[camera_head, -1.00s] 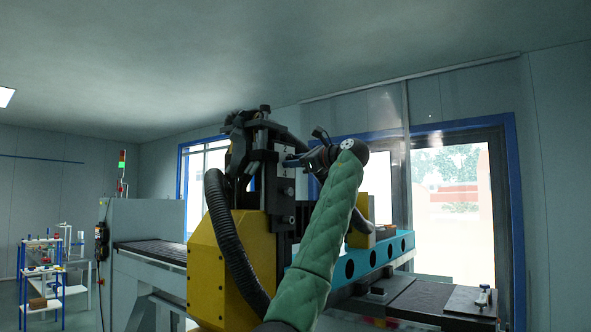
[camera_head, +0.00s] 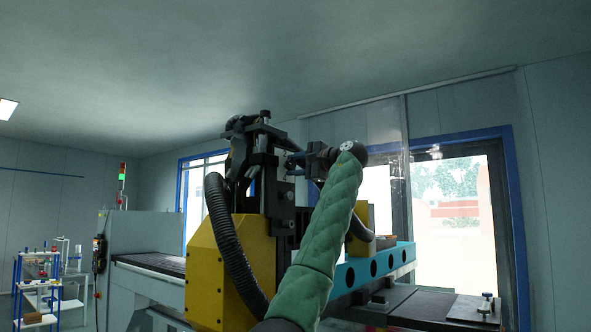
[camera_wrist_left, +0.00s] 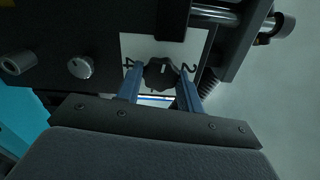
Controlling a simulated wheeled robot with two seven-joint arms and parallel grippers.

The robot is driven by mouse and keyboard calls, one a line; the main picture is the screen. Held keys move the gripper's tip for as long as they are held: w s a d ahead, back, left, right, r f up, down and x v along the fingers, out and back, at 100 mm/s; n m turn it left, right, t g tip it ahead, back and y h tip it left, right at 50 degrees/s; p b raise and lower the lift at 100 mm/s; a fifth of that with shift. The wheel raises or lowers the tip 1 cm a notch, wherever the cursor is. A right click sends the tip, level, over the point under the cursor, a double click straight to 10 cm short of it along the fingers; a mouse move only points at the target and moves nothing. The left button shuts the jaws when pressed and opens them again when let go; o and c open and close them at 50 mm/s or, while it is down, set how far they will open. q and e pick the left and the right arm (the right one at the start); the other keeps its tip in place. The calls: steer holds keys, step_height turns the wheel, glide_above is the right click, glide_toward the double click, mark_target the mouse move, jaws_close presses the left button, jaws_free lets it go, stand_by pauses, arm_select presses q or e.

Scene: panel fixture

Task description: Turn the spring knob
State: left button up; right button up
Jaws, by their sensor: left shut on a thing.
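The spring knob (camera_wrist_left: 160,72) is a dark, lobed knob with a white mark on it. It sits in front of a white dial plate (camera_wrist_left: 192,48) with a 4 to its left and a 2 to its right in the left wrist view. My left gripper (camera_wrist_left: 160,83) is shut on the knob, one blue finger on each side. In the head view my left gripper (camera_head: 295,158) reaches the upper side of the black machine head (camera_head: 285,190); the knob itself is too small to make out there. My right gripper is not in view.
A yellow housing (camera_head: 232,265) with a black corrugated hose (camera_head: 228,240) stands left of my arm. A turquoise beam (camera_head: 385,263) runs behind it. In the wrist view a silver knob (camera_wrist_left: 80,67) and a metal rod (camera_wrist_left: 215,15) are close to the fingers.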

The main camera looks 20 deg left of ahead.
arm_select(q)
steer(key=n, duration=0.4)
steer(key=shift+n+b, duration=0.3)
steer(key=shift+n, duration=0.9)
steer(key=n, duration=0.3)
steer(key=shift+n, duration=0.3)
steer(key=n, duration=0.4)
steer(key=shift+f+n, duration=0.1)
steer(key=shift+n, duration=2.6)
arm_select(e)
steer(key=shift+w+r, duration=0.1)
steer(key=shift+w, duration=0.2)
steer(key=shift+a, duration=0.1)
